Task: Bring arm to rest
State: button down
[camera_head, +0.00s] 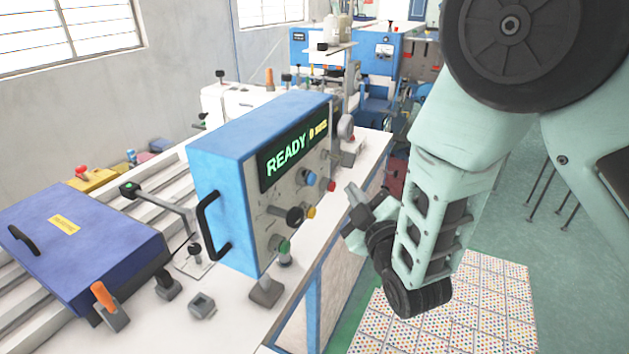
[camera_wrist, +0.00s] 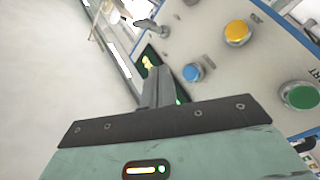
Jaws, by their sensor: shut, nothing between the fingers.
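My gripper (camera_head: 357,213) is in front of the control panel of a blue machine box (camera_head: 222,150), to the right of its buttons and apart from it in the head view. Its fingers are together and hold nothing. In the wrist view the shut fingers (camera_wrist: 157,88) point toward the panel, with a blue button (camera_wrist: 191,72), a yellow knob (camera_wrist: 237,32) and a green button (camera_wrist: 301,96) to their right. The panel's display (camera_head: 292,149) reads READY in green. My pale green arm hangs down on the right side of the head view.
The white bench (camera_head: 228,322) carries the box, a dark blue case (camera_head: 80,245) with an orange-handled clamp (camera_head: 108,303), and a small grey block (camera_head: 202,307). More machines (camera_head: 345,50) stand behind. A dotted mat (camera_head: 490,300) lies on the open green floor at right.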

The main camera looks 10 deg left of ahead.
dwell(0.4)
jog(key=s+d+m+g+h+b, duration=0.1)
jog(key=s+d+g, duration=0.3)
jog(key=s, duration=0.5)
jog(key=s+d+m+g+h+b, duration=0.1)
jog(key=s+d+m+g+h, duration=0.2)
jog(key=s+g, duration=0.4)
jog(key=s+d+f+m+g+h+b, duration=0.1)
jog(key=s+d+g, duration=0.4)
jog(key=s, duration=0.7)
jog(key=shift+s+m+g+h+b, duration=0.35)
jog(key=shift+m+g+h, duration=0.25)
jog(key=shift+m+h, duration=0.35)
jog(key=shift+f, duration=0.1)
